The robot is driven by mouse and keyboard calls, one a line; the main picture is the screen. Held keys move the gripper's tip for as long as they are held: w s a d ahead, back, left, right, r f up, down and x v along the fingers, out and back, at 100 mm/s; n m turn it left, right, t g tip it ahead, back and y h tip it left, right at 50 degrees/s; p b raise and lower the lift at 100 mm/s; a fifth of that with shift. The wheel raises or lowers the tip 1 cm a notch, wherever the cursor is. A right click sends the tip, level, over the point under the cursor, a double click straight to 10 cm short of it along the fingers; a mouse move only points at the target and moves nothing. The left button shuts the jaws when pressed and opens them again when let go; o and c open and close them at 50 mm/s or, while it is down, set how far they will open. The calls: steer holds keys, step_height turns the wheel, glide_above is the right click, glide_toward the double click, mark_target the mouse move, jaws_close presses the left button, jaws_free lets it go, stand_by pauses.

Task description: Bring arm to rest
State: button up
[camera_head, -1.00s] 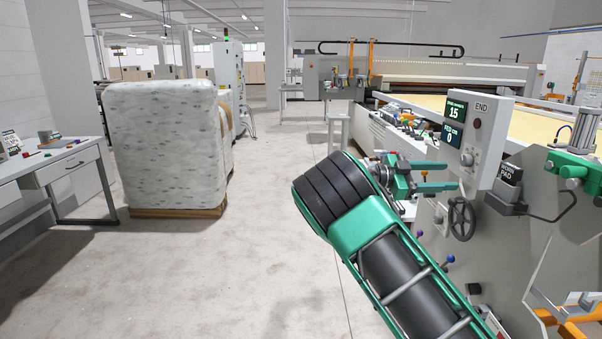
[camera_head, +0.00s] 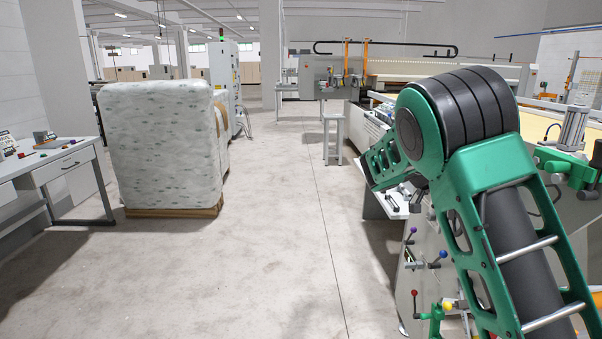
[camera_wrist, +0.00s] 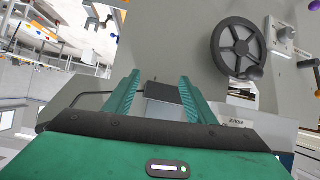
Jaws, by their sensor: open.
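My gripper (camera_wrist: 160,82) shows in the wrist view with its two green ribbed fingers apart. A grey box with a dark top (camera_wrist: 162,97) appears between the fingers in the picture; I cannot tell how far beyond them it is, and nothing looks clamped. In the head view my green and black arm is folded at the right, its elbow raised in front of the machine.
A handwheel (camera_wrist: 239,48) on a grey machine panel is close by in the wrist view. The quilting machine (camera_head: 430,75) stands at the right. A wrapped stack (camera_head: 163,145) on a pallet and a desk (camera_head: 72,165) are at the left. The middle floor is clear.

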steer(key=s+a+f+n+t+y, duration=0.1)
steer(key=s+a+f+n+y, duration=0.1)
steer(key=s+f+n+y, duration=0.45)
steer(key=s+a+r+n+t+y, duration=0.25)
steer(key=s+a+n+y, duration=0.55)
steer(key=s+a, duration=0.95)
steer(key=s+d+f+m+g+h, duration=0.1)
steer(key=s+d+m+g, duration=0.1)
steer(key=s+d, duration=0.4)
steer(key=s+d+f+m+g+h, duration=0.1)
steer(key=s+d+m+g, duration=0.1)
steer(key=s+d, duration=0.5)
steer(key=s+m, duration=0.1)
steer(key=s, duration=0.4)
steer(key=shift+s+f+g, duration=0.15)
steer(key=shift+f+g, duration=0.2)
steer(key=shift+a, duration=0.1)
steer(key=shift+w+f, duration=0.25)
steer(key=shift+w, duration=0.4)
